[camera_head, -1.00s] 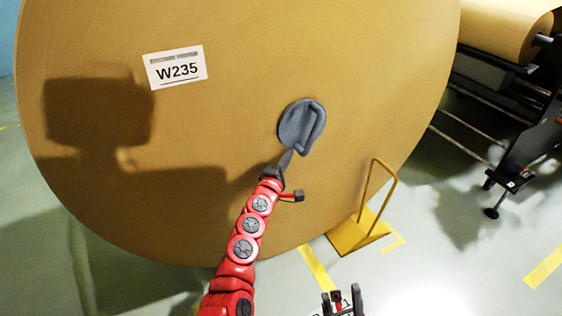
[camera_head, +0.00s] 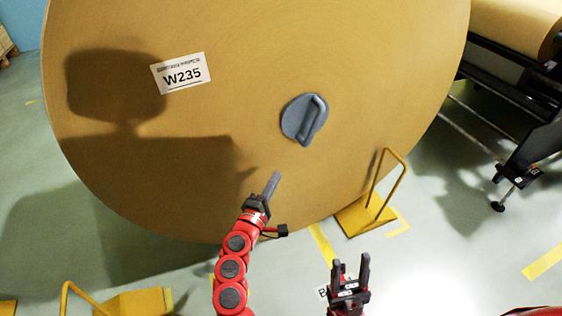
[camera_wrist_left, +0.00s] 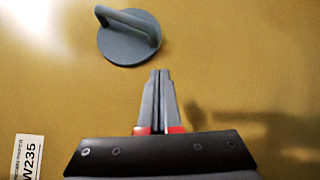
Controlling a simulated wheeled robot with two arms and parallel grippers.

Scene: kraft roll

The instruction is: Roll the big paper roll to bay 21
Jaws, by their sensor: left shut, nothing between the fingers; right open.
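The big paper roll (camera_head: 370,70) stands on its edge and fills the upper head view, its flat brown end facing me. It bears a white label (camera_head: 183,73) reading W235 and a grey core plug with a handle (camera_head: 304,119). The plug also shows in the left wrist view (camera_wrist_left: 128,38). My left gripper (camera_head: 275,178) is shut and empty, in front of the roll's end, below and left of the plug and apart from it. It also shows in the left wrist view (camera_wrist_left: 158,75). My right gripper (camera_head: 350,264) is open and empty at the bottom of the head view.
A yellow wedge with an upright handle (camera_head: 366,214) stands by the roll's lower right edge. Another yellow wedge (camera_head: 137,302) lies at lower left. Yellow tape marks the floor (camera_head: 322,243). A dark machine frame with a smaller roll (camera_head: 515,22) stands at right.

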